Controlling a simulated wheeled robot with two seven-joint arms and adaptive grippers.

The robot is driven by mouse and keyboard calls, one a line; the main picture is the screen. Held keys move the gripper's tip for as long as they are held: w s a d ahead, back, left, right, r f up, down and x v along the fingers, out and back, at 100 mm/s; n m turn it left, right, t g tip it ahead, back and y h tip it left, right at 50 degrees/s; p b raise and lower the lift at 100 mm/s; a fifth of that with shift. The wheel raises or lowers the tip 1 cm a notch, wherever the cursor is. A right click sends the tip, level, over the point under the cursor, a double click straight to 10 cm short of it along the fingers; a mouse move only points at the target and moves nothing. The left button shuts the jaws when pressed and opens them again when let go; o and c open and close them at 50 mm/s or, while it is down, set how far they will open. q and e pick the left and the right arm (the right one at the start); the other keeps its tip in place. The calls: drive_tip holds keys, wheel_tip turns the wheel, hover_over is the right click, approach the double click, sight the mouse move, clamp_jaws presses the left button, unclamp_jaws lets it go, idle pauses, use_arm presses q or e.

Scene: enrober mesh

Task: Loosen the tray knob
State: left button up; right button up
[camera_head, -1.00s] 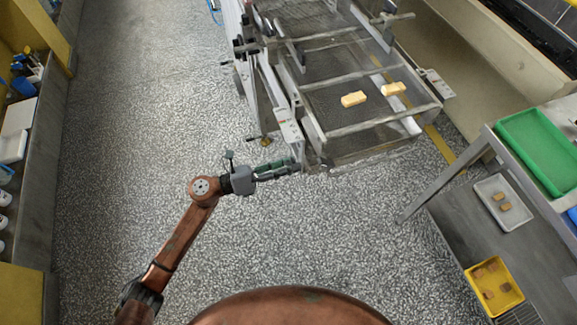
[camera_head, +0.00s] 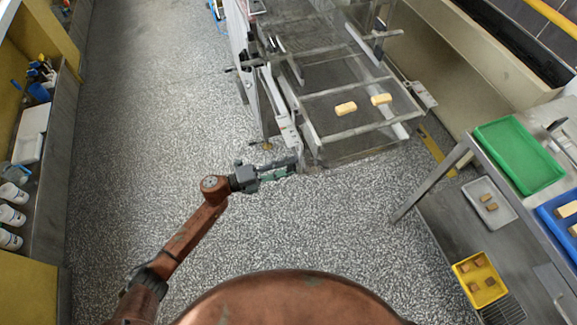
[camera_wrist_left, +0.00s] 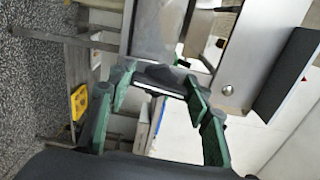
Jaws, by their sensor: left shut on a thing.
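The conveyor frame (camera_head: 285,128) has wire mesh and stands at the top centre of the head view. My left gripper (camera_head: 294,166) reaches its near left corner from the left. In the left wrist view my green fingers (camera_wrist_left: 160,92) stand on either side of a small dark knob (camera_wrist_left: 163,76) in front of a metal plate. The gripper is shut on this knob. In the head view the knob is hidden by the fingers and too small to make out. My right gripper is not in view.
Two pale yellow blocks (camera_head: 346,108) lie on the mesh. At right a metal table bears a green tray (camera_head: 519,152) and a blue tray (camera_head: 561,228). A grey tray (camera_head: 478,190) and yellow tray (camera_head: 464,278) sit lower. The speckled floor (camera_head: 140,130) at left is clear.

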use_arm(q)
drive_tip(key=shift+n, duration=0.4)
drive_tip(key=o, duration=1.2)
drive_tip(key=shift+a, duration=0.1)
drive_tip(key=v, duration=1.1)
drive_tip(key=shift+s+a, duration=0.2)
drive_tip(key=shift+a, duration=0.15)
drive_tip(key=shift+w, duration=0.1)
